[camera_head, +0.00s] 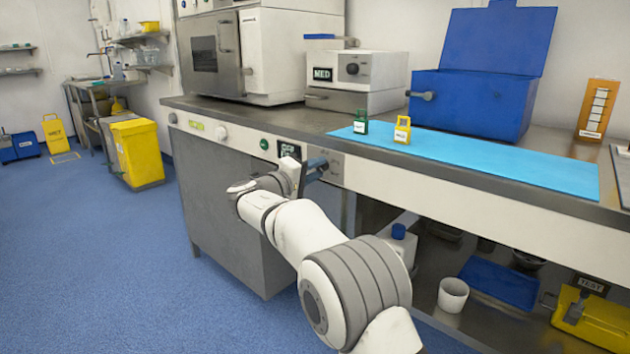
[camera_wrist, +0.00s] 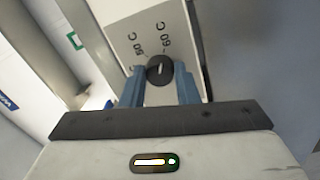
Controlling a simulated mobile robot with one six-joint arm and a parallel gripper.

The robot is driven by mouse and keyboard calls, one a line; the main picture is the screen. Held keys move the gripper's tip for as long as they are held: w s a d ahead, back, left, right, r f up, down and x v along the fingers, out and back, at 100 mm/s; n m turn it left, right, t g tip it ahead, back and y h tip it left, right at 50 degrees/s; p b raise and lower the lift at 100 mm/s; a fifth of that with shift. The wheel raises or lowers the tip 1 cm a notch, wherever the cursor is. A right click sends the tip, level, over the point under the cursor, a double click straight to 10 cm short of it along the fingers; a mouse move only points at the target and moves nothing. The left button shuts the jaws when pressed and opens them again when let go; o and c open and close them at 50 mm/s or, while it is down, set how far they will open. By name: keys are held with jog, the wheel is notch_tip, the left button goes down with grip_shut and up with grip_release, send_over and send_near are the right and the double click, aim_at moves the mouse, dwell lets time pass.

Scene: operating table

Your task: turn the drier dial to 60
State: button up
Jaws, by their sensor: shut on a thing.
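The drier dial (camera_wrist: 160,69) is a small black knob with a white pointer line, on a pale panel in the wrist view. Printed marks "50 C" (camera_wrist: 140,45) and "60 C" (camera_wrist: 167,38) stand above it. The pointer aims up and slightly right, roughly toward the 60 C mark; exact alignment is hard to tell. The blue fingers of my gripper (camera_wrist: 160,88) are on both sides of the dial and shut on it.
Above, a blue mat (camera_head: 500,163) holds green (camera_head: 361,122) and yellow (camera_head: 402,131) tagged items. A shelf below holds a white cup (camera_head: 453,296).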

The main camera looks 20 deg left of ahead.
jog(key=shift+m+b, duration=0.35)
jog(key=shift+m, duration=0.15)
jog(key=o, duration=1)
jog(key=p+v, duration=0.2)
jog(key=v, duration=0.5)
jog(key=shift+s+a, duration=0.15)
jog(key=shift+s, duration=0.2)
